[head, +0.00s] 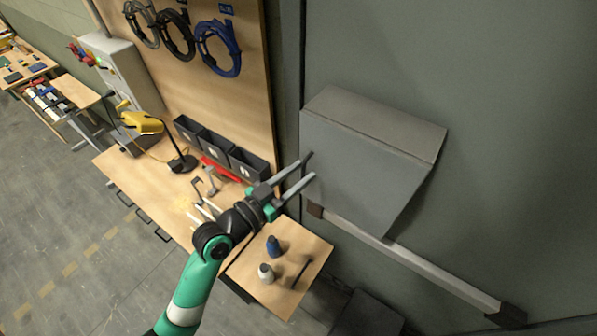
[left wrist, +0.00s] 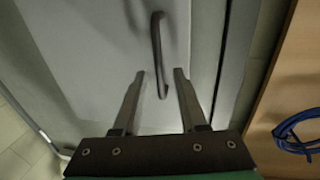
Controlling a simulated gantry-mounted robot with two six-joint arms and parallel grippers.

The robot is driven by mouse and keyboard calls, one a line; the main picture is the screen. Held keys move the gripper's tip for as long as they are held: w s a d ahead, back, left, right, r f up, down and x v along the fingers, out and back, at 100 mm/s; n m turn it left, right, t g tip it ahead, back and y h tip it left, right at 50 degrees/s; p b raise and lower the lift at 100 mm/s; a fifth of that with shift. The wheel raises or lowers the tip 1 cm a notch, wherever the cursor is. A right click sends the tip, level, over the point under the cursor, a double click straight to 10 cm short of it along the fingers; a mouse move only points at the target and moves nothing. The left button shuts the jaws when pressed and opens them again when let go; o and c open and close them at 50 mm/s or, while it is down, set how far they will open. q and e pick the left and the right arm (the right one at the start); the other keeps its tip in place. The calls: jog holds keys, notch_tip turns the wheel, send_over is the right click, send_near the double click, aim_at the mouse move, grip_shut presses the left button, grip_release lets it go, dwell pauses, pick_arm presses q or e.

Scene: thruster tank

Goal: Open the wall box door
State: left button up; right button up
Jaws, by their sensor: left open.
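The grey wall box (head: 385,122) is mounted on the green-grey wall. Its flat front door (head: 355,175) looks shut. A dark curved handle (head: 307,157) is on the door's left edge, and it shows larger in the left wrist view (left wrist: 155,40). My left gripper (head: 306,168) is open at that edge. In the left wrist view, the lower part of the handle appears between the two fingertips (left wrist: 160,75), with gaps on both sides. Whether the fingers reach around it in depth is hard to tell. My right gripper is in neither view.
A wooden workbench (head: 130,172) with a yellow lamp (head: 143,122) and dark bins (head: 218,146) stands left of the box. Bottles (head: 266,272) stand on a lower bench top (head: 312,262). Coiled cables (head: 218,48) hang on the wooden panel. A metal rail (head: 410,258) runs below the box.

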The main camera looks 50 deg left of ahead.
pick_arm(q)
jog(key=shift+c, duration=0.4)
grip_shut()
dwell(0.9)
